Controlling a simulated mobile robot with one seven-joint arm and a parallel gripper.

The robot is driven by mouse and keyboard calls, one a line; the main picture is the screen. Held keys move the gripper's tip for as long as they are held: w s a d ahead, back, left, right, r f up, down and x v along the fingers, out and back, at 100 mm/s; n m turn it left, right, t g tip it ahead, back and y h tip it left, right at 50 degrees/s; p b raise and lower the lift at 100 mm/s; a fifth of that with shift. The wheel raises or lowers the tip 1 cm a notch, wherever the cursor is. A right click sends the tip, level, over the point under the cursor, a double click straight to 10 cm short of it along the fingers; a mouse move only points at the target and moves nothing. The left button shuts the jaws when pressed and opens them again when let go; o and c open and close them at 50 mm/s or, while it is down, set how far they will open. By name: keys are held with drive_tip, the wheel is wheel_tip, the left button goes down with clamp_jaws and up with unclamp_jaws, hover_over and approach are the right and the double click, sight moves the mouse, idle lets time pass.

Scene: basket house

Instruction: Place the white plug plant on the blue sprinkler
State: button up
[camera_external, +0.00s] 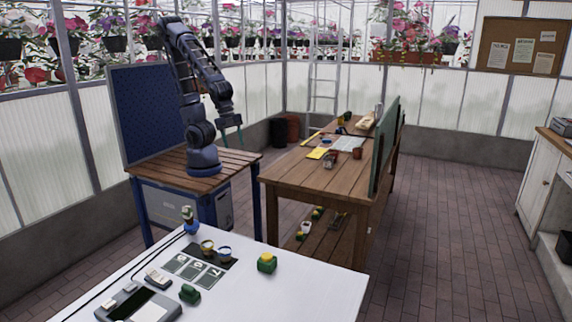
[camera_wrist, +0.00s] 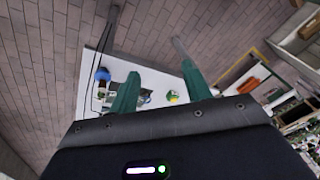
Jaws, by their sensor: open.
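My gripper (camera_external: 230,138) is open and empty, raised beside the wooden robot table and well away from the white table (camera_external: 310,284). Its two green fingers spread in the wrist view (camera_wrist: 158,74). A small upright item with a blue lower part (camera_external: 189,222) stands at the white table's far left corner and looks like the blue sprinkler. A blue round shape (camera_wrist: 102,74) shows at the table's corner in the wrist view. A small white-and-blue pot (camera_external: 224,253) stands near the dark cards; I cannot tell whether it is the white plug plant.
A yellow-rimmed pot (camera_external: 207,246), a yellow-green block (camera_external: 267,262), a dark green item (camera_external: 189,293) and a grey device (camera_external: 140,304) are on the white table. Its right part is clear. A wooden workbench (camera_external: 290,170) with a tall green board (camera_external: 384,145) stands to the right.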

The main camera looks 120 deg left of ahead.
drive_tip(key=s+a+r+n, duration=0.4)
drive_tip(key=s+a+r, duration=0.1)
drive_tip(key=a, duration=0.4)
drive_tip(key=s+a+r+n+t, duration=0.1)
drive_tip(key=s+a+r+n, duration=0.4)
drive_tip(key=a, duration=0.4)
drive_tip(key=shift+s+a+r+n+t+y, duration=0.25)
drive_tip(key=shift+s+r+n+t+y, duration=0.1)
drive_tip(key=shift+s, duration=0.25)
drive_tip(key=shift+o, duration=0.5)
